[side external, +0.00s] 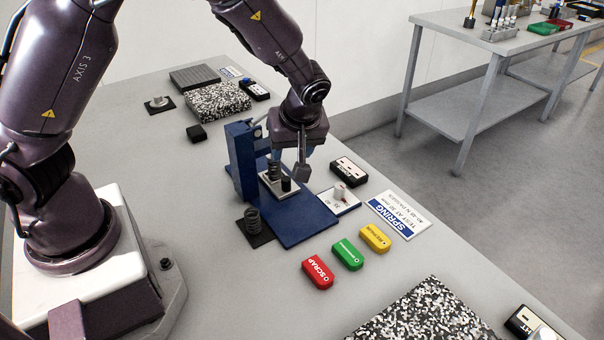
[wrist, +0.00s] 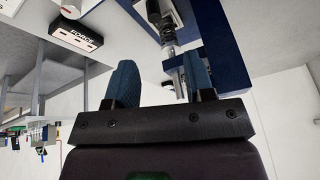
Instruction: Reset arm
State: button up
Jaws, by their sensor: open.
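My gripper (side external: 289,156) is in the side view, pointing down beside the blue press (side external: 240,160) and low over its base plate (side external: 302,223). In the wrist view my gripper (wrist: 162,80) shows two blue padded fingers spread apart, with no object held between them. A dark coil spring (side external: 273,170) stands on a pale plate on the press base, just under my gripper. A spring also shows beyond the fingers in the wrist view (wrist: 167,32). A grey block (side external: 301,172) hangs close by my gripper; I cannot tell what it belongs to.
Another spring (side external: 253,221) stands on a black pad at the press's front left. A black display box (side external: 349,171) and a SPRING card (side external: 398,214) lie right of the press. Red (side external: 317,271), green (side external: 348,254) and yellow (side external: 375,238) blocks lie in front. Bare table lies left of the press.

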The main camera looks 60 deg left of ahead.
jog(key=s+d+r+m+h, duration=0.45)
jog(key=s+r+m, duration=0.35)
jog(key=s+m, duration=0.3)
jog(key=s+a+r+m+t, duration=0.2)
jog(key=s+r+t, duration=0.3)
jog(key=r, duration=0.7)
jog(key=shift+s+a+r+m, duration=0.2)
jog(key=shift+s+m, duration=0.5)
jog(key=shift+s, duration=0.35)
